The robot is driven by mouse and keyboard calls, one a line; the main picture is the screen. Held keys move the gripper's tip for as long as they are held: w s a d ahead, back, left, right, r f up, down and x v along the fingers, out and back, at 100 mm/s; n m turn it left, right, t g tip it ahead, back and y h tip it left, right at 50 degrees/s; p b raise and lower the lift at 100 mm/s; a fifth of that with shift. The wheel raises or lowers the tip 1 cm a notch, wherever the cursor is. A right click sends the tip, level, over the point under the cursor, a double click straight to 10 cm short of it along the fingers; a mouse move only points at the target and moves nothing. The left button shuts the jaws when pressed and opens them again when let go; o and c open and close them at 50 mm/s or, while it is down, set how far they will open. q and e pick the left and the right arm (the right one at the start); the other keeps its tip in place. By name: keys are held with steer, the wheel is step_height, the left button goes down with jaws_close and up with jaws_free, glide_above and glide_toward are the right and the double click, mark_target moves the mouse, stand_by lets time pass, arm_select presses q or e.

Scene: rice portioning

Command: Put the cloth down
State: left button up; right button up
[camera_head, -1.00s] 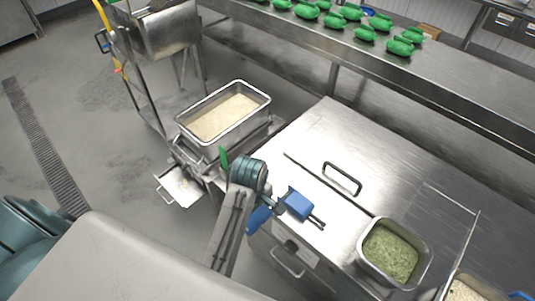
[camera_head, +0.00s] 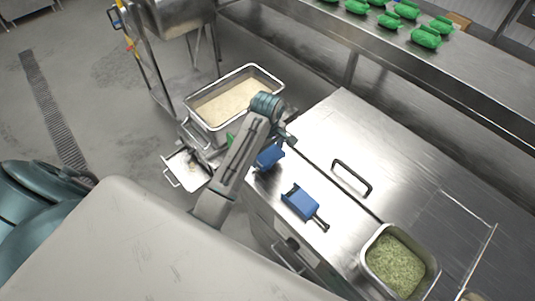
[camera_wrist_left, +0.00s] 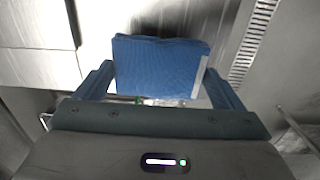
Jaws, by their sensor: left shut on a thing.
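My left gripper (camera_head: 282,144) is shut on a blue cloth (camera_head: 268,159). It holds the cloth at the left end of the steel counter (camera_head: 335,125), near the pan of rice. In the left wrist view the cloth (camera_wrist_left: 160,66) spans the space between the two fingers. I cannot tell whether the cloth touches the counter. My right gripper is not in view.
A blue tool with a black handle (camera_head: 300,202) lies on the counter's front part. A deep pan of pale rice (camera_head: 237,103) stands beyond my left arm. A pan of green food (camera_head: 397,264) and a black handle (camera_head: 351,178) are to the right. Green items (camera_head: 425,37) line the back shelf.

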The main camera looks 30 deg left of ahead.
mark_target(267, 151)
arm_select(q)
steer(key=shift+w+a+r, duration=0.1)
steer(key=shift+w, duration=0.1)
steer(key=shift+w+a+r, duration=0.1)
steer(key=shift+w+a, duration=0.1)
steer(key=shift+w, duration=0.1)
step_height(267, 151, down, 3)
steer(key=shift+f+p, duration=0.2)
steer(key=shift+p, duration=1)
steer(key=shift+f, duration=0.25)
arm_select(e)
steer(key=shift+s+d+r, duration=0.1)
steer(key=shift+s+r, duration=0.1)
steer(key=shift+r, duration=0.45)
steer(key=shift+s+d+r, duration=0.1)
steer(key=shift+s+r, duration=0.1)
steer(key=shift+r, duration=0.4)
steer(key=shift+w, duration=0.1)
arm_select(q)
steer(key=o, duration=0.8)
steer(key=shift+f, duration=0.1)
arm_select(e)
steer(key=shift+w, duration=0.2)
